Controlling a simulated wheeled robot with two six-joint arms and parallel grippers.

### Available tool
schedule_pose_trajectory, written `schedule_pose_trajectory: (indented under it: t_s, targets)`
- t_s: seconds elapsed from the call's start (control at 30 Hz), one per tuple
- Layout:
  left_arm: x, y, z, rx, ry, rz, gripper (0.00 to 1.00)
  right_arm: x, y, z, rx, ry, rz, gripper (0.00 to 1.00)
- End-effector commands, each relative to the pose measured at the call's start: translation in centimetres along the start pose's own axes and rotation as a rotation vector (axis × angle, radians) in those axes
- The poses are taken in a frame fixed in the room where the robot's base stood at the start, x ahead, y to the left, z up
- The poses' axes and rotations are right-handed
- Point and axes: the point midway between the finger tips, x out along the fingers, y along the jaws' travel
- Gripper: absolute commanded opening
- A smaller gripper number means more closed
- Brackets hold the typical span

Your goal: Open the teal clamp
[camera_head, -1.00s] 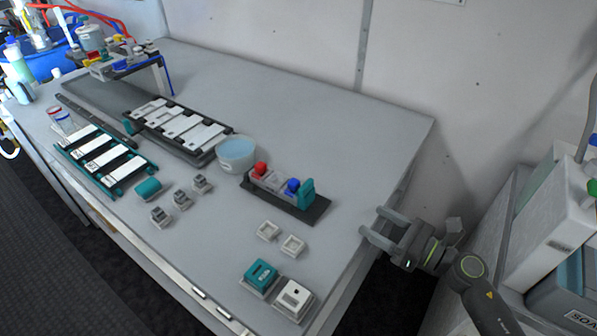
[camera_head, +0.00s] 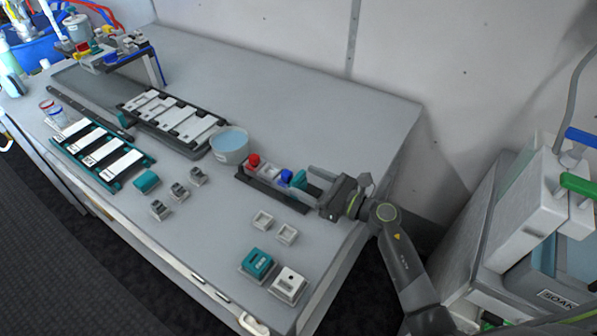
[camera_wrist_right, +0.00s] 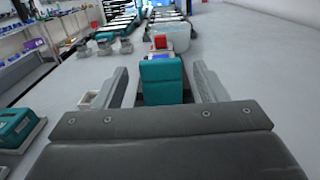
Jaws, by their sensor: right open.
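The teal clamp (camera_head: 299,177) is an upright teal block at the right end of a dark base plate (camera_head: 262,188), beside a blue knob (camera_head: 285,178) and a red knob (camera_head: 254,160). My right gripper (camera_head: 308,183) reaches in from the right at the clamp. In the right wrist view the teal clamp (camera_wrist_right: 162,80) stands between the two open fingers, with a visible gap on each side. The red knob (camera_wrist_right: 160,41) shows behind it. The fingers partly hide the clamp in the head view. My left gripper is not in view.
A bowl of blue liquid (camera_head: 230,145) stands left of the base plate. The table behind the clamp is clear.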

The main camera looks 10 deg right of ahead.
Motion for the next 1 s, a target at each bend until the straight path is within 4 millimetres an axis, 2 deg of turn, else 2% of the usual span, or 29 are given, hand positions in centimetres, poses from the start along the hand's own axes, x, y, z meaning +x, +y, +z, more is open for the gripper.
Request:
schedule_pose_trajectory:
  t_s: [0.03, 0.2, 0.6, 1.0]
  targets:
    - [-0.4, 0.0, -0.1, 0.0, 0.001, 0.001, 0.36, 0.9, 0.1, 0.3, 0.002, -0.001, 0.001, 0.65]
    - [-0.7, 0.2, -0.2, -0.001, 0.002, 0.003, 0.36, 2.6, 0.0, 0.1, 0.0, 0.0, -0.001, 0.65]
    - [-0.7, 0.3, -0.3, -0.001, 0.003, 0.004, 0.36, 3.3, 0.0, -0.1, -0.001, 0.001, -0.001, 0.65]
    - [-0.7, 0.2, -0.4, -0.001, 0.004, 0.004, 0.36, 3.2, 0.0, -0.1, 0.0, 0.001, -0.002, 0.13]
